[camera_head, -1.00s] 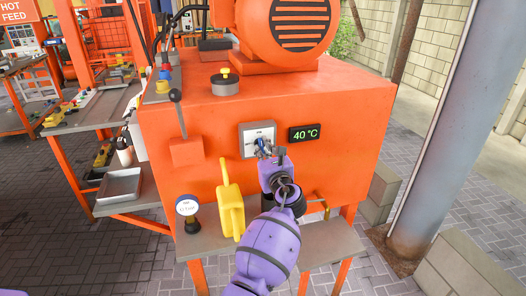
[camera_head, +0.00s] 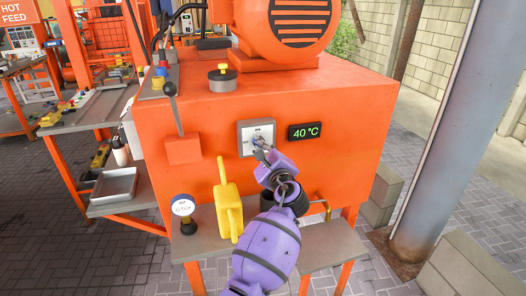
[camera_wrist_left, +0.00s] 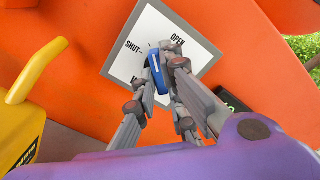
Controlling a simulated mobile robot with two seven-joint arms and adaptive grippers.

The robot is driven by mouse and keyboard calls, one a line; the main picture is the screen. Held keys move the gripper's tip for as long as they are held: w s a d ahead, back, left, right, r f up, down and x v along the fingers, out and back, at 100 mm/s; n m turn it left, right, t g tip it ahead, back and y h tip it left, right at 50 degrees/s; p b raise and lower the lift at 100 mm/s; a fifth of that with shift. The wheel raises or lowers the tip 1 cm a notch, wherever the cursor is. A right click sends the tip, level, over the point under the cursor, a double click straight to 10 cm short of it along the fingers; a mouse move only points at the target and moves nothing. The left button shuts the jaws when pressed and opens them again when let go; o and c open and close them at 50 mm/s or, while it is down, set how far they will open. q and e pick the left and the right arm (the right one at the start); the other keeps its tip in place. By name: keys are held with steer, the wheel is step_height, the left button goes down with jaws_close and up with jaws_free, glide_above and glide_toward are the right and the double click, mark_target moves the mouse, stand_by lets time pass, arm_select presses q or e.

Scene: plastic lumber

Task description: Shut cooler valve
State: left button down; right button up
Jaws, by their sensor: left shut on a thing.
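The cooler valve is a small blue handle (camera_wrist_left: 157,72) on a square white plate (camera_wrist_left: 120,40) with a grey rim, lettered OPEN and SHUT. The plate (camera_head: 245,137) also shows in the head view, on the front of the orange machine. My left gripper (camera_wrist_left: 165,62) is shut on the blue handle, with its grey fingers on either side of it. In the left wrist view the handle's upper end lies between the two words, close to SHUT. The fingers cover part of the handle and plate. In the head view my left gripper (camera_head: 262,147) is at the plate. My right gripper is out of view.
A green-lit display (camera_head: 304,132) reading 40 °C is right of the plate. A yellow can (camera_head: 228,210) and a round gauge (camera_head: 182,206) stand on the grey ledge below. A black-knobbed lever (camera_head: 175,108) is at the left, a grey post (camera_head: 450,140) at the right.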

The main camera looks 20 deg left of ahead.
arm_select(q)
steer(key=n+b, duration=0.3)
steer(key=n, duration=0.5)
steer(key=shift+b, duration=0.3)
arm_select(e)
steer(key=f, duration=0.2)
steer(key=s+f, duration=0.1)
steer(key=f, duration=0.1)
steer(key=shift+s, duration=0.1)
arm_select(q)
steer(key=shift+r+n, duration=0.1)
steer(key=shift+n, duration=0.2)
steer(key=c, duration=2)
jaws_free()
steer(key=shift+o, duration=0.9)
steer(key=v, duration=1.2)
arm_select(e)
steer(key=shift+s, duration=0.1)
